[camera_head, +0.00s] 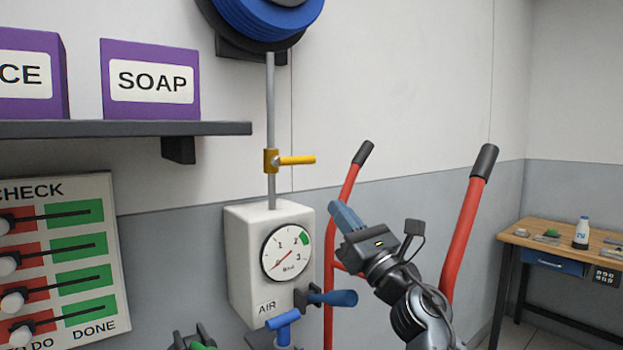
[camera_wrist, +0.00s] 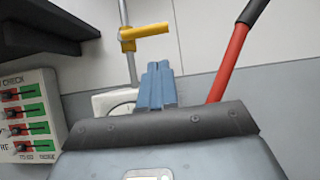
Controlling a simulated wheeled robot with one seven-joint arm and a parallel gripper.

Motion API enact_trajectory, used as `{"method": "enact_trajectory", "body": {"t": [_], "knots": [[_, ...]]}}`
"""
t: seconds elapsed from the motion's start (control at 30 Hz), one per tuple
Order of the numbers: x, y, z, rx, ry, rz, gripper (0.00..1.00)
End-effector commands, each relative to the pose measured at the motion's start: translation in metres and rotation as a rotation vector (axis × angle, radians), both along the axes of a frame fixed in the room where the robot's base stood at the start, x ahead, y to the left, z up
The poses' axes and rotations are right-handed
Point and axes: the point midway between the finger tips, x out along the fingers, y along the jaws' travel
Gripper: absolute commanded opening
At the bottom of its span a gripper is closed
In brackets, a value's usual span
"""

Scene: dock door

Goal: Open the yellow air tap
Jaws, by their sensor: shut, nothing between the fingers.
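The yellow air tap (camera_head: 270,161) sits on a thin grey vertical pipe (camera_head: 271,100) between the blue hose reel and the white air box. Its yellow lever (camera_head: 297,160) points sideways to the right, across the pipe. The tap also shows in the wrist view (camera_wrist: 128,40), with its lever (camera_wrist: 152,30) pointing right. My gripper (camera_head: 345,215) is shut and empty, with blue fingers, below and right of the tap and apart from it. In the wrist view the blue fingers (camera_wrist: 157,72) lie together, below the lever in the picture.
The white AIR box (camera_head: 247,270) carries a round gauge (camera_head: 288,252), its needle at the low end. A red hand truck (camera_head: 467,220) stands at right.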

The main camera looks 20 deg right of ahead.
Motion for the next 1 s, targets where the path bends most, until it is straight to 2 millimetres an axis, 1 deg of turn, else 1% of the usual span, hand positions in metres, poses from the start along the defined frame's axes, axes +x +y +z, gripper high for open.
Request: {"method": "enact_trajectory", "body": {"t": [0.23, 0.37, 0.47, 0.6, 0.8, 1.0], "knots": [[0.000, 0.000, 0.000, 0.002, 0.001, 0.001, 0.00], [0.006, 0.002, 0.005, 0.002, 0.001, 0.002, 0.00], [0.017, 0.006, 0.014, 0.002, 0.000, 0.003, 0.00], [0.036, 0.013, 0.028, 0.002, -0.001, 0.003, 0.00], [0.062, 0.021, 0.045, 0.002, 0.001, 0.002, 0.00], [0.076, 0.025, 0.054, 0.002, 0.001, 0.002, 0.00]]}}
